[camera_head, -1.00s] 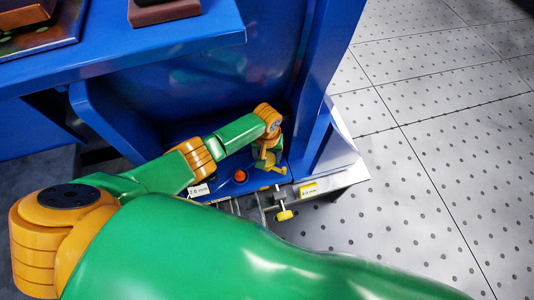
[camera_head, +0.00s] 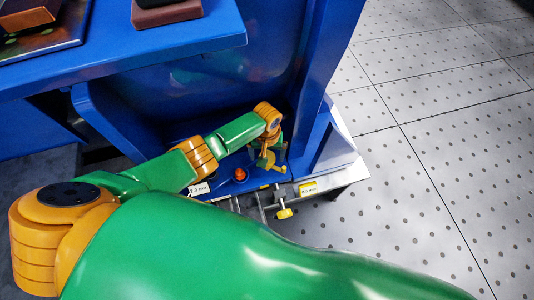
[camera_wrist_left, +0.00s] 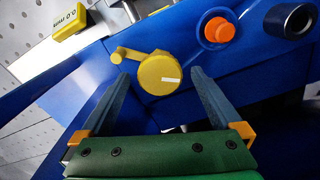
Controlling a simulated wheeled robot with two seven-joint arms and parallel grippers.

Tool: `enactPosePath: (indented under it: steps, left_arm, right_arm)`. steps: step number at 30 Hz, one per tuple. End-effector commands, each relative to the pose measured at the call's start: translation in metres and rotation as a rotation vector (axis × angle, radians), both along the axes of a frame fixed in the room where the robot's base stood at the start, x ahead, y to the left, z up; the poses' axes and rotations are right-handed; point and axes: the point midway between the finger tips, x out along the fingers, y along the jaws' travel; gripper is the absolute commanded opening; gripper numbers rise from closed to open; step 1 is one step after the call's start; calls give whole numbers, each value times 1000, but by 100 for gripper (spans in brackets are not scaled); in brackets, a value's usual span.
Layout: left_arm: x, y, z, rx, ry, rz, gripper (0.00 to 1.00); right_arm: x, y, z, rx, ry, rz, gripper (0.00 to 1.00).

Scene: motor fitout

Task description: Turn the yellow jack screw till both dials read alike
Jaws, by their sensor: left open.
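The yellow jack screw (camera_wrist_left: 158,73) is a round knob with a white line and a small crank arm in the left wrist view. It sits on the blue base, between and just beyond my open left fingertips (camera_wrist_left: 161,76); contact cannot be told. In the head view my left gripper (camera_head: 267,155) points down at the base and partly hides the screw. A white dial label (camera_head: 199,189) is at the left, too small to read surely.
An orange button (camera_head: 240,174) is left of the gripper, with a dark round socket (camera_wrist_left: 288,20) near it in the wrist view. A yellow-ended fitting (camera_head: 285,213) juts from the front rail. A blue upright (camera_head: 322,90) stands close on the right. The dotted floor (camera_head: 440,130) is clear.

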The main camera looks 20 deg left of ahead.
Motion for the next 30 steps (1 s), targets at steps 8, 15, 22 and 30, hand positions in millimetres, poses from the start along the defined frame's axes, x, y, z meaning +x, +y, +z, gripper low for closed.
enactPosePath:
  steps: [8,15,22,30]
  left_arm:
    - [0,0,43,-1,-1,0,99]
    - [0,0,72,-1,0,0,99]
    - [0,0,71,0,0,0,99]
    - [0,0,71,0,0,0,99]
  right_arm:
    - [0,-1,32,-1,0,-1,50]
    - [0,0,46,-1,0,0,50]
    - [0,0,44,0,0,0,50]
    - [0,1,44,1,0,0,50]
